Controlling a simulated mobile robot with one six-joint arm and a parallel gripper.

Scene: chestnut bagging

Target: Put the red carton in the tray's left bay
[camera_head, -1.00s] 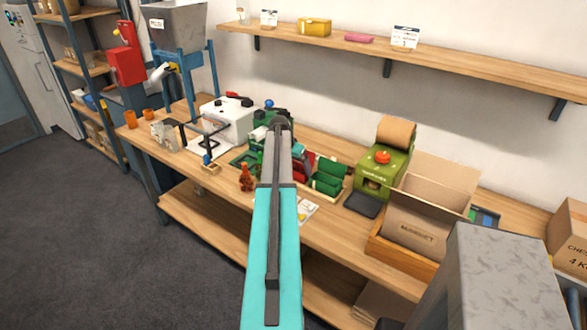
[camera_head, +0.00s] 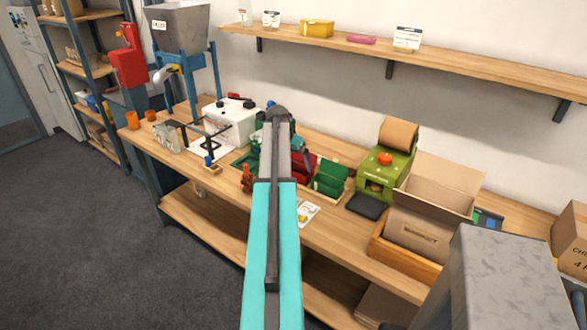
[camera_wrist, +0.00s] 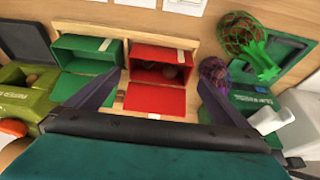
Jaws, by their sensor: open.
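The red carton (camera_wrist: 160,65) stands open in the wooden tray (camera_wrist: 125,34), with its red flap towards my gripper and brown round things inside. The green carton (camera_wrist: 88,50) stands beside it, on the left in the wrist view. In the head view the red carton (camera_head: 304,166) is partly behind my arm, left of the green one (camera_head: 329,178). My gripper (camera_wrist: 159,76) is open, with one finger on each side of the red carton. I see no contact; the finger on the left overlaps the green flap in the picture. My gripper is mostly hidden in the head view.
A purple net bag (camera_wrist: 213,72) lies close beside the red carton. Beyond it are a red net with green (camera_wrist: 243,40) and a dark green device (camera_wrist: 255,105). A green machine (camera_head: 382,170) and an open cardboard box (camera_head: 425,215) stand right of the tray in the head view.

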